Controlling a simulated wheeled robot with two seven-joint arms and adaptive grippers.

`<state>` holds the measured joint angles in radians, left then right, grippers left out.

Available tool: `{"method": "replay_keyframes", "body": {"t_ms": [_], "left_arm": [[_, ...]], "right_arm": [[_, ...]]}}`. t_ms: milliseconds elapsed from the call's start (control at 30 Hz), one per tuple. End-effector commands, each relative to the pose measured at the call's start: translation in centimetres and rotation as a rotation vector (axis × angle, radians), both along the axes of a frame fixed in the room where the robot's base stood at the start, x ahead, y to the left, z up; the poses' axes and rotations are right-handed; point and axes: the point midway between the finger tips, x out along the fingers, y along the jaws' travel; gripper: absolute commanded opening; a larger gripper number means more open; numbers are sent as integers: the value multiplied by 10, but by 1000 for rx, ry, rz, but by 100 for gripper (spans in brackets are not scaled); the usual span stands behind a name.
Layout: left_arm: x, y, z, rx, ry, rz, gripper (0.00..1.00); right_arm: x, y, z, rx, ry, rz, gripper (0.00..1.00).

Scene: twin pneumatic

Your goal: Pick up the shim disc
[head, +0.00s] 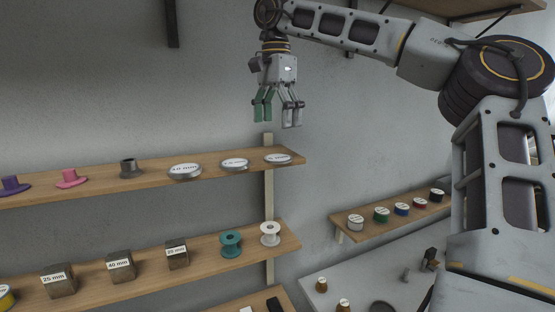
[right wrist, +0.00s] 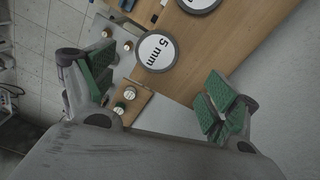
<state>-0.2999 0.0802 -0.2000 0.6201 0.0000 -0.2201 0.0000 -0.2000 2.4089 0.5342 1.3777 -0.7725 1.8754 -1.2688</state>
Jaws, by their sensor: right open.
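Three flat grey shim discs with white labels lie on the upper wooden shelf. The right-end disc (head: 278,158) is nearest my right gripper (head: 277,114), which hangs open and empty above it, with a gap between fingertips and shelf. In the right wrist view my right gripper (right wrist: 160,90) shows its green-padded fingers spread wide. A disc marked "5 mm" (right wrist: 156,52) lies beyond them near the shelf end, and part of another disc (right wrist: 198,4) is at the top edge. The middle disc (head: 234,164) and left disc (head: 184,172) have small labels. My left gripper is out of view.
The upper shelf (head: 220,178) also holds a grey flanged bushing (head: 130,168) and pink and purple ones. The lower shelf (head: 205,258) carries marked blocks, a teal spool (head: 231,243) and a white spool (head: 270,233). Small coloured-label jars stand on a shelf at right.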

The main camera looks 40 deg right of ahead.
Motion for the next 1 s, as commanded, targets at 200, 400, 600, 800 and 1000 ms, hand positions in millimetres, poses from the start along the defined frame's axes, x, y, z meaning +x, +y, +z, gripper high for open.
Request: {"method": "replay_keyframes", "body": {"t_ms": [200,400,600,800,1000], "left_arm": [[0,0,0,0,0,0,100],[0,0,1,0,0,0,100],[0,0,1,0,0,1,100],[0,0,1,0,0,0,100],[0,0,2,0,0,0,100]], "right_arm": [[0,-1,-4,1,1,-1,87],[0,-1,-16,1,0,-1,87],[-1,-1,-23,1,0,-1,87],[-1,0,-23,1,0,-1,87],[-1,-1,-26,1,0,-1,87]]}}
